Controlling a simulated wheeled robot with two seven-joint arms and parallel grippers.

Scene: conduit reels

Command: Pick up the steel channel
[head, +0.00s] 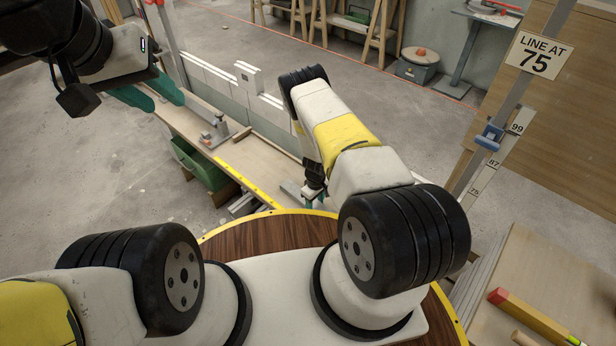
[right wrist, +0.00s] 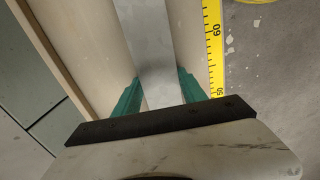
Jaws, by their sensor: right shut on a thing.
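The steel channel (right wrist: 145,45) is a long flat grey bar in the right wrist view, running away from my right gripper (right wrist: 160,92). The green fingers stand on either side of it, and the gripper is shut on it. In the head view my right gripper (head: 314,198) is mostly hidden behind my own arm, low over the bench, and a short grey piece of the channel (head: 291,190) shows beside it. My left gripper (head: 150,92) is at the upper left with its green fingers spread apart, empty, in the air.
The pale bench (head: 255,165) has a yellow measuring tape (head: 243,182) along its front edge and a clamp-like metal fixture (head: 216,132). A green bin (head: 198,165) is under it. A post with a sign (head: 540,55) stands at right. The floor at left is clear.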

